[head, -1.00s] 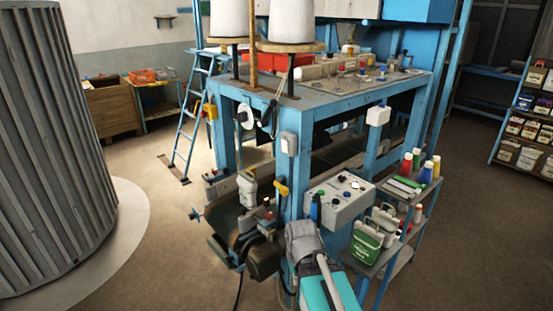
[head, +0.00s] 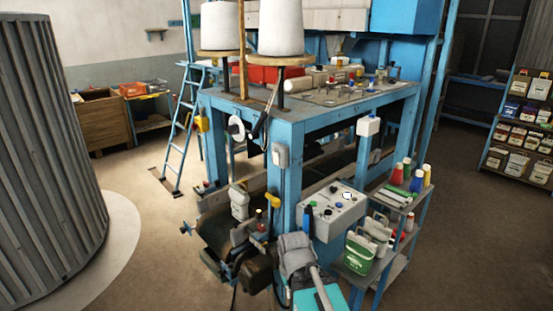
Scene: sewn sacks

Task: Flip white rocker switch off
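A light grey control box (head: 326,219) sits at the front of the blue machine frame, with several small dark and coloured controls and a white round part (head: 347,195) on its sloping top. A pale switch box (head: 281,155) is fixed to the blue front post, and a white box (head: 368,125) is on a post further right. Which part is the white rocker switch, and its position, is too small to tell. My gripper (head: 297,254) appears as a grey shape at the end of my teal arm, just below and left of the control box. Its fingers cannot be made out.
A small blue cart (head: 358,270) with green and white containers and coloured bottles stands right of the control box. A motor and belt unit (head: 240,245) sits to the left. White thread cones (head: 281,27) stand on top. Open floor lies left and right.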

